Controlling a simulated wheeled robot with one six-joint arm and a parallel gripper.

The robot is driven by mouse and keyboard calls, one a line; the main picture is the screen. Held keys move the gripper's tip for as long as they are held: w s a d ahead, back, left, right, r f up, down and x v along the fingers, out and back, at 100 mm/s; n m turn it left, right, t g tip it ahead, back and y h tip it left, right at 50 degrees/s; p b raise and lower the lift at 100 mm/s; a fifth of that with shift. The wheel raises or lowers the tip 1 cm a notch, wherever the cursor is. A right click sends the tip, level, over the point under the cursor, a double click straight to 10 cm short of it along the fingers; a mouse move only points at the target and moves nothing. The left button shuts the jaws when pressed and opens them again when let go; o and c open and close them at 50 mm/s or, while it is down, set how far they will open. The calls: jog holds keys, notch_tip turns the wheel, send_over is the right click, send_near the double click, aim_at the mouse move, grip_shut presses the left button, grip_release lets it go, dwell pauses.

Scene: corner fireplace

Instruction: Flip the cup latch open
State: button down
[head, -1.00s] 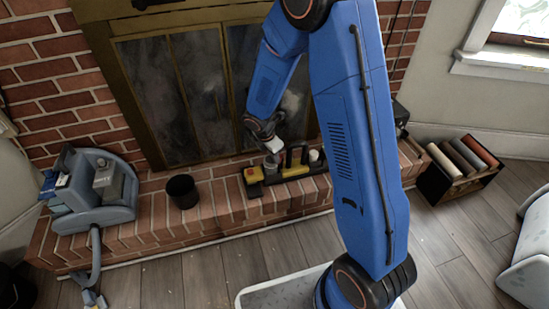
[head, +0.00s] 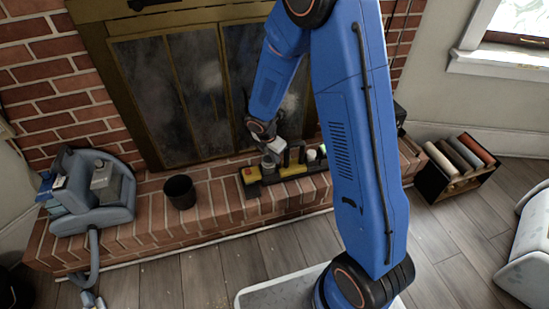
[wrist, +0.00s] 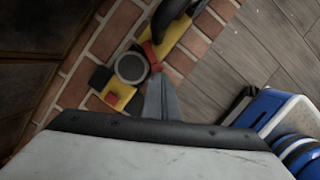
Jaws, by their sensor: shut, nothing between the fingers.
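A yellow-and-black device (head: 292,171) lies on the brick hearth, with a black curved handle. In the wrist view, a round dark grey cup with a pale rim (wrist: 130,67) sits on the device (wrist: 122,90). A red piece (wrist: 151,56) lies just right of the cup and may be its latch; I cannot tell its position for sure. My gripper (wrist: 162,76) is shut and empty, its tips close to the red piece; contact is unclear. In the head view my gripper (head: 270,155) is over the device's left part and hides much of the cup.
A second red square (wrist: 113,100) shows on the device's yellow end. A black pot (head: 180,192) and a blue-grey machine (head: 95,190) stand to the left on the hearth. Fireplace doors (head: 175,100) rise close behind. A rack of rolls (head: 460,165) stands right; the wooden floor in front is mostly clear.

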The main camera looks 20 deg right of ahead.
jog(key=shift+s+d+n, duration=0.25)
jog(key=shift+d+n, duration=0.15)
jog(key=shift+n, duration=0.4)
jog(key=shift+s+d, duration=0.1)
jog(key=shift+d, duration=0.2)
dwell(0.3)
jog(key=shift+w, duration=0.2)
jog(key=shift+w+d, duration=0.25)
jog(key=shift+w, duration=0.3)
jog(key=shift+r, duration=0.15)
